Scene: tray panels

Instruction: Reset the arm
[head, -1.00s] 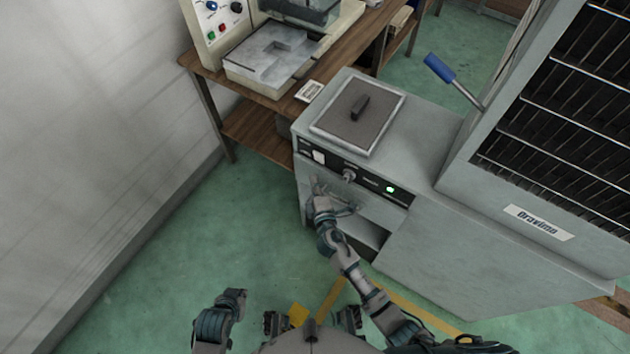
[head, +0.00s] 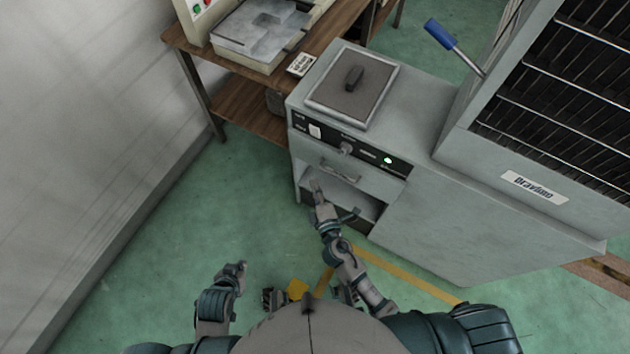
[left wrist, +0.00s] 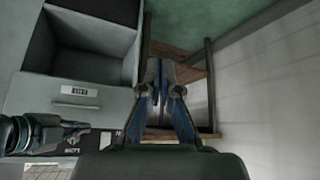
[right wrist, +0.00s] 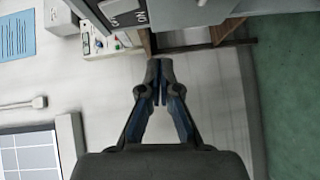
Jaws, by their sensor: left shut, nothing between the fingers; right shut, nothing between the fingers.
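My left gripper (head: 241,268) is shut and empty over the green floor at the lower left in the head view. In the left wrist view its fingertips (left wrist: 160,78) are together with nothing between them. My right gripper (head: 316,188) is shut and empty at the front of the grey machine (head: 440,225), below the drawer handle (head: 340,171). In the right wrist view its fingertips (right wrist: 160,72) are closed together. Whether it touches the machine cannot be told.
A wooden bench (head: 245,70) stands at the back left. A dark lid (head: 352,85) lies on the machine top. A blue-handled lever (head: 440,35) juts out at the upper right. The green floor (head: 150,270) on the left is clear.

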